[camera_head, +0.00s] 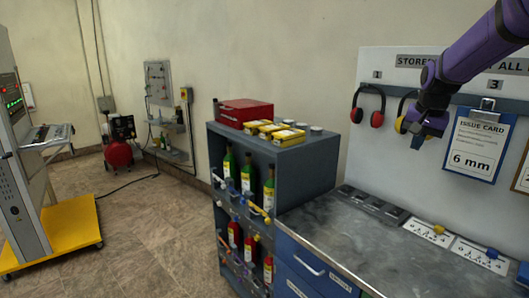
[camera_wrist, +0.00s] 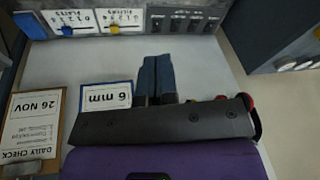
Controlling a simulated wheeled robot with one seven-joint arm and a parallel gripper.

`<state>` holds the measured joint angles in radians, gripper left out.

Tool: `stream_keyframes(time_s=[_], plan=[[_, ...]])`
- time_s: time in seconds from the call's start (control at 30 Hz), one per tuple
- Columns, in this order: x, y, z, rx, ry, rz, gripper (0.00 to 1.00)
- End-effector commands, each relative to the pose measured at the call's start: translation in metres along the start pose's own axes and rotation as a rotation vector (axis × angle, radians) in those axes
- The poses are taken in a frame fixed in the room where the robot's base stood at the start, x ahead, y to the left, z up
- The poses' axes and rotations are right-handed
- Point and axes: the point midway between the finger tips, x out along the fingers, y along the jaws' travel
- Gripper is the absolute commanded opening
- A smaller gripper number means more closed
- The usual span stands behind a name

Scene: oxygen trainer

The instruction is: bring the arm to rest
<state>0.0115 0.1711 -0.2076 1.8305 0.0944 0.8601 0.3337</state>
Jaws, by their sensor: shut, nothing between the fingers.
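My gripper (camera_head: 418,141) is at the upper right in the head view, at the end of my purple arm. It is held in front of the white backboard, above the workbench, between the ear defenders and the issue card. In the wrist view the two blue fingers of my gripper (camera_wrist: 157,62) lie side by side, shut and with nothing between them.
The workbench (camera_head: 350,238) has a dark grey top with labelled sliders. A blue issue card (camera_head: 478,146) reading "6 mm" and red ear defenders (camera_head: 377,118) hang on the backboard. A bottle rack (camera_head: 312,165) carries a red toolbox (camera_head: 245,112). Open floor (camera_head: 150,235) lies left.

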Motion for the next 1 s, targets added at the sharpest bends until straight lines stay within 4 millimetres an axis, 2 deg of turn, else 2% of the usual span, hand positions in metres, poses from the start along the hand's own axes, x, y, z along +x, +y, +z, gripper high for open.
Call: stream_keyframes(time_s=[0.03, 0.2, 0.5, 0.7, 0.9, 1.0], plan=[[-0.015, 0.002, 0.015, -0.022, 0.006, -0.014, 0.00], [-0.054, 0.010, 0.064, -0.107, 0.020, -0.047, 0.00], [-0.103, 0.033, 0.156, -0.265, 0.055, -0.085, 0.00], [-0.121, 0.054, 0.220, -0.376, 0.088, -0.095, 0.00], [-0.126, 0.077, 0.280, -0.483, 0.125, -0.093, 0.00], [-0.124, 0.088, 0.303, -0.527, 0.141, -0.088, 0.00]])
